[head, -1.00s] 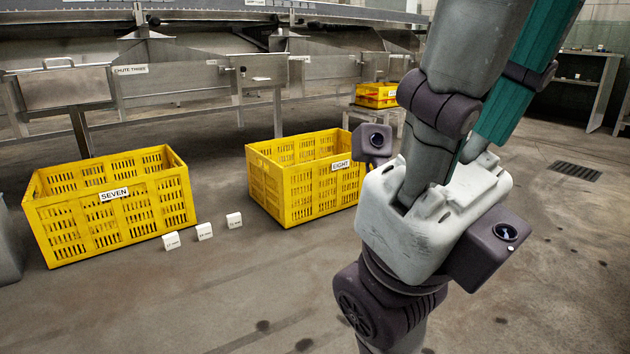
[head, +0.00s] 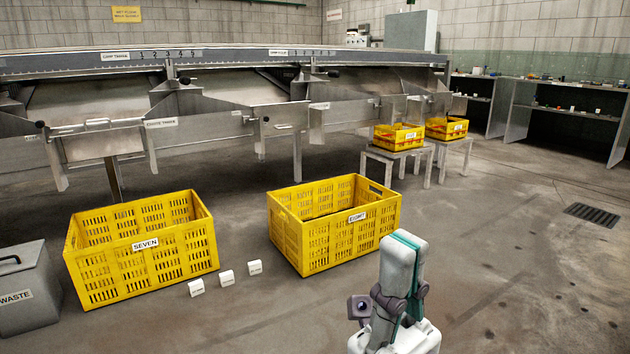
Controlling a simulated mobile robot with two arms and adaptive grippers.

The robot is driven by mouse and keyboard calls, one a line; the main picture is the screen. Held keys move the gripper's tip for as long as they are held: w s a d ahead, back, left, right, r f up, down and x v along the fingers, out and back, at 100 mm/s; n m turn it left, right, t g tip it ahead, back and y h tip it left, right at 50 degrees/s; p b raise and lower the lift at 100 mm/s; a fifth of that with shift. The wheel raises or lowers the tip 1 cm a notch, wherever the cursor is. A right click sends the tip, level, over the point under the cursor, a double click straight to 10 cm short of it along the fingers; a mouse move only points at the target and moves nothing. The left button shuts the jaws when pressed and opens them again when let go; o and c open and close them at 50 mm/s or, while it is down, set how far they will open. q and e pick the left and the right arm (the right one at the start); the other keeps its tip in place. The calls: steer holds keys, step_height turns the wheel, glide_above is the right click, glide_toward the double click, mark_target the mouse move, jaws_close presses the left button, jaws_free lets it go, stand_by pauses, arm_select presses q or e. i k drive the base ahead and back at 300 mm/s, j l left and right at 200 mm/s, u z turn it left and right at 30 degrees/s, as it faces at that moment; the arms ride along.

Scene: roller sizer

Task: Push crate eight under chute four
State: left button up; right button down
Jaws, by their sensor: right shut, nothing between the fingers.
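Crate eight (head: 318,246) is a yellow slatted crate with an "EIGHT" label, standing upright and empty-looking on the floor in the middle of the head view. Behind it runs the steel sizer with its chutes. One chute plate (head: 161,123) seems to read "CHUTE THREE"; a plate further right (head: 319,106) is too small to read. My right gripper (head: 403,246) is at the bottom, its long grey and teal fingers together, pointing up in the picture with nothing between them. It appears by the crate's near right corner; I cannot tell if they touch. My left gripper is out of view.
Yellow crate seven (head: 150,262) stands left, with three small white blocks (head: 226,278) between the crates. A grey waste bin (head: 28,305) is at far left. Small yellow crates (head: 398,138) sit on stands (head: 415,165) behind. Floor at right is clear around a drain grate (head: 592,214).

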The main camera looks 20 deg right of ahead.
mark_target(370, 218)
steer(key=i+l+u, duration=0.15)
steer(key=i+l, duration=0.2)
steer(key=i+l+u, duration=0.1)
steer(key=i+l, duration=0.3)
steer(key=i+l+u, duration=0.15)
steer(key=i+l, duration=0.25)
steer(key=i+l+u, duration=0.15)
steer(key=i+l, duration=0.15)
steer(key=l, duration=0.2)
steer(key=i+l+u, duration=0.15)
steer(key=i+l, duration=0.2)
steer(key=l, duration=0.15)
steer(key=i+l+u, duration=0.1)
steer(key=i+l, duration=0.15)
steer(key=l, duration=0.25)
steer(key=i+l+u, duration=0.15)
steer(key=i+l, duration=0.15)
steer(key=l, duration=0.3)
steer(key=i+l+u, duration=0.15)
steer(key=l, duration=0.4)
steer(key=i, duration=0.05)
